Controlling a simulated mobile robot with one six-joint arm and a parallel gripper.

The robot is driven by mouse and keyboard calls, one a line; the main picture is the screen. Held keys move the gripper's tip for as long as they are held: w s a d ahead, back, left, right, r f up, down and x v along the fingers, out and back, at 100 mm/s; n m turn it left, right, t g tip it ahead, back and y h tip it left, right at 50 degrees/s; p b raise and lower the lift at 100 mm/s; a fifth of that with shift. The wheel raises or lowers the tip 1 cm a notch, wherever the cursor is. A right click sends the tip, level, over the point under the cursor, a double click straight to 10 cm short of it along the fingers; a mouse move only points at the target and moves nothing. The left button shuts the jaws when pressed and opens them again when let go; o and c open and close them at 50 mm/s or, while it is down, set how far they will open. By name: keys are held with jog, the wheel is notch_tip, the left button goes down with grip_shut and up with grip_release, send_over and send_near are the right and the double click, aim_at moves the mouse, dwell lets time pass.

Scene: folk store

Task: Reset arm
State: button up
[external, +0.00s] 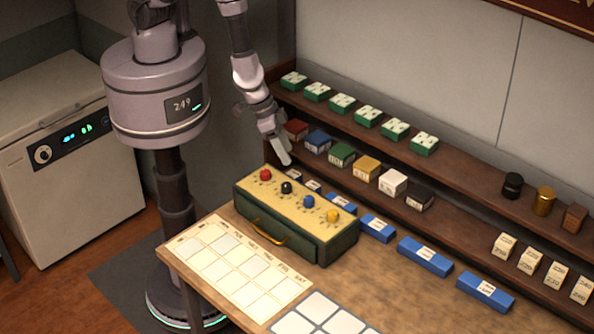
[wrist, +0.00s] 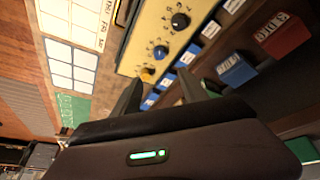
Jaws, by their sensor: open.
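My gripper (external: 284,154) is above the back of the counter, just behind the green control box (external: 300,222) with the cream top. In the wrist view my gripper (wrist: 165,95) shows two dark fingers spread apart with nothing between them. The box has red, black, blue and yellow knobs on top and a yellow handle on its front. Part of its cream top also shows in the wrist view (wrist: 150,35). In the external view the fingers are small and seen from the side.
A two-level shelf (external: 470,183) runs along the wall, with green-and-white boxes above and colored boxes below. Blue labeled blocks (external: 425,257) line the counter behind the box. A calendar sheet (external: 238,268) lies at the front left. A white cabinet (external: 70,160) stands at left.

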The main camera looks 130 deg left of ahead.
jog(key=shift+r, duration=0.1)
dwell(0.3)
jog(key=s+d+r+m+t+h+b, duration=0.3)
jog(key=d+m+b, duration=0.55)
jog(key=b, duration=1.25)
jog(key=s+a+f+m+y+b, duration=0.1)
jog(key=s+a+f+m+b, duration=0.1)
jog(key=s+b, duration=0.6)
jog(key=s+a+f+m+g+y+b, duration=0.1)
jog(key=s+a+f+m+b, duration=0.1)
jog(key=s+b, duration=0.6)
jog(key=s, duration=0.5)
jog(key=shift+r, duration=0.1)
